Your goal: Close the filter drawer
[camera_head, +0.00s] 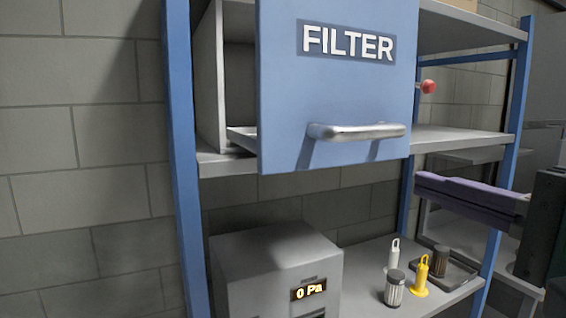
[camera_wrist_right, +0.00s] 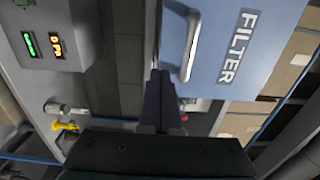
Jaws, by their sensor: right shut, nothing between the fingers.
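The filter drawer (camera_head: 285,95) has a blue front marked FILTER and stands out from its shelf bay, with its open interior showing at the left behind the front. A silver bar handle (camera_head: 358,131) crosses the lower front. In the right wrist view the drawer front (camera_wrist_right: 215,45) and its handle (camera_wrist_right: 190,45) lie just beyond the fingertips, to the upper right. My right gripper (camera_head: 418,182) is shut and empty, to the right of and lower than the drawer front; it also shows in the wrist view (camera_wrist_right: 160,75). My left gripper is not in view.
A blue-posted shelf rack (camera_head: 182,150) holds the drawer. Below stands a grey box (camera_head: 270,265) with a display reading 0 Pa. Small white and yellow items, a jar and a tray (camera_head: 462,273) sit on the lower shelf. A red knob (camera_head: 428,87) is right of the drawer.

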